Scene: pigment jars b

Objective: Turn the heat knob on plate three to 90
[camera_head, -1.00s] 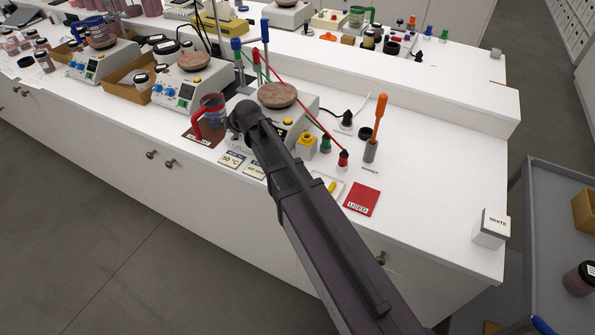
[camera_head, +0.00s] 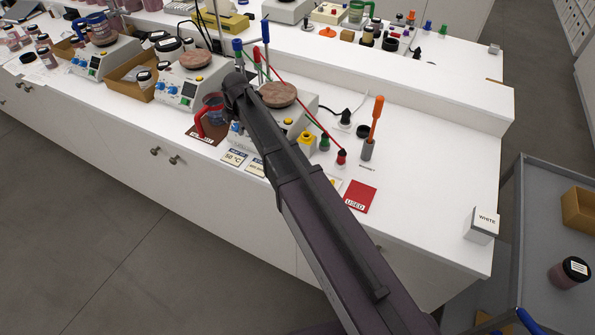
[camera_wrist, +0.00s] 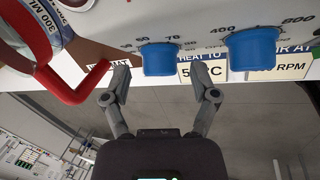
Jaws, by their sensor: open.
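The nearest hot plate, with a round brown top (camera_head: 278,94), stands behind my arm in the head view. My arm hides most of its front. In the wrist view, two blue knobs show on its front. The left knob (camera_wrist: 160,58) has a scale with 60 and 70 legible, and looks like the heat knob. The right knob (camera_wrist: 253,50) has 400 and 800 beside it. My gripper (camera_wrist: 161,88) is open and empty, its fingers spread to either side of the left knob and apart from it. The left knob's pointer cannot be made out.
A beaker with a red handle (camera_wrist: 88,88) is close to my left finger; it also stands left of my arm in the head view (camera_head: 213,108). Cards (camera_head: 234,158) lie in front of the plate. A yellow block (camera_head: 305,143) and a red card (camera_head: 359,197) are on the right.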

